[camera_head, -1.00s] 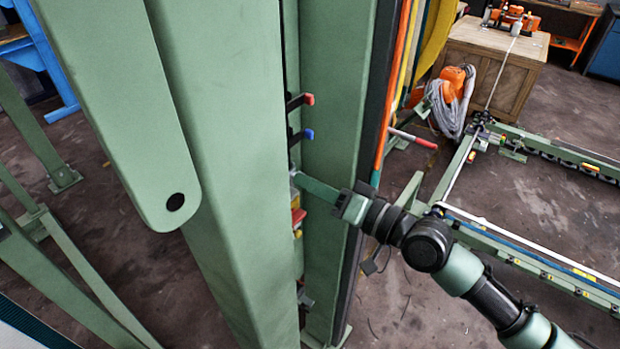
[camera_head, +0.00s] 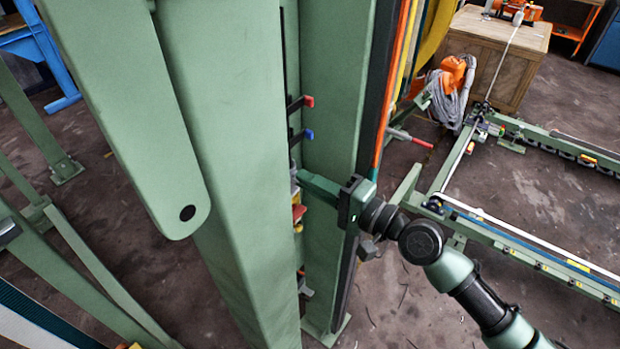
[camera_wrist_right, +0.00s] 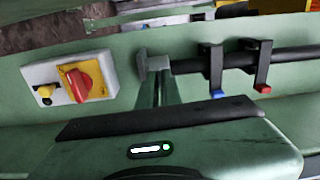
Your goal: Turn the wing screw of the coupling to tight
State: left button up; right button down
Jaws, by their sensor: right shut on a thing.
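My right gripper (camera_head: 300,178) reaches in from the right, between the green posts. In the right wrist view its fingers (camera_wrist_right: 157,76) are closed together on a small grey metal wing screw (camera_wrist_right: 145,64) at the end of a black pipe (camera_wrist_right: 188,66). The fingers and the gripper body hide part of the wing screw and the coupling. In the head view a post edge hides most of the contact. My left gripper is not in view.
A blue-handled lever (camera_wrist_right: 217,92) and a red-handled lever (camera_wrist_right: 262,87) sit on the pipe beside the fingers. A switch box with a red knob (camera_wrist_right: 80,84) is on the other side. A large green post (camera_head: 230,150) stands close to the gripper.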

jog(key=shift+f, duration=0.1)
dwell(0.5)
jog(key=c, duration=1.6)
grip_release()
jog(key=shift+d, duration=0.1)
jog(key=b+v, duration=0.3)
jog(key=v, duration=0.4)
jog(key=shift+s+d+b, duration=0.2)
jog(key=shift+s+b, duration=0.05)
jog(key=shift+b, duration=0.05)
